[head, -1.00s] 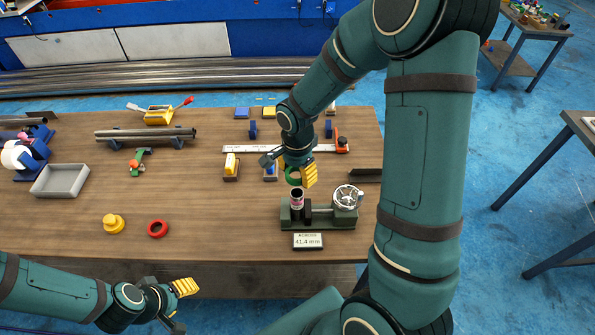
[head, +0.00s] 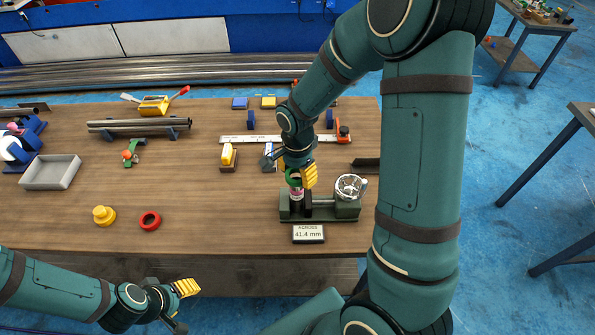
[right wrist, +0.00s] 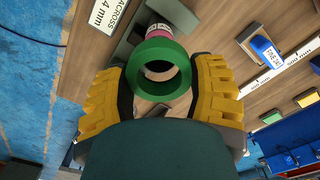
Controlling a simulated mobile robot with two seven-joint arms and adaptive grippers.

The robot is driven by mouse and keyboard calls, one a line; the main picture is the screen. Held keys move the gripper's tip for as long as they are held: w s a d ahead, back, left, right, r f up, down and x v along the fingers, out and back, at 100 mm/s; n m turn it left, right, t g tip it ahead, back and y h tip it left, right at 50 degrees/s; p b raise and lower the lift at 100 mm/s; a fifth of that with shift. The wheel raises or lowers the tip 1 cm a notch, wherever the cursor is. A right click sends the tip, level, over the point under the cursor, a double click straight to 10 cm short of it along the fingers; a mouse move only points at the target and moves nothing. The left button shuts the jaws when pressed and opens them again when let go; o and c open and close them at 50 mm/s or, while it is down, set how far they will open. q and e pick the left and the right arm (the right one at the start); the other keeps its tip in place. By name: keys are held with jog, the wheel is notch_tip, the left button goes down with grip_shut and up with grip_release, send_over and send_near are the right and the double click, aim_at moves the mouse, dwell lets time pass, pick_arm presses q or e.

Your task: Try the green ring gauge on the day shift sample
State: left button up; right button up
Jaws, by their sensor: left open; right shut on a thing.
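The green ring gauge (head: 294,180) is in my right gripper (head: 294,172), which is shut on it. In the right wrist view the ring (right wrist: 159,50) sits between the two yellow finger pads. The sample (head: 297,194), a short tube with a pink label, stands upright at the left of the dark green measuring fixture (head: 322,213). The ring is right at its top end and hides the rim; I cannot tell whether it is around the tube or just above it. My left gripper (head: 178,302) is open and empty off the table's front edge.
A plate reading 41.4 mm (head: 308,234) is at the fixture's front. A red ring (head: 150,221), a yellow stepped piece (head: 104,216) and a grey tray (head: 50,172) lie to the left. A ruler (head: 250,139) lies behind. The front middle of the table is clear.

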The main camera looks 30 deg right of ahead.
jog(key=shift+f+b, duration=1.6)
jog(key=shift+f, duration=0.05)
dwell(0.4)
jog(key=shift+r, duration=0.15)
dwell(0.7)
notch_tip(320, 180, up, 7)
jog(key=p, duration=0.5)
dwell(0.4)
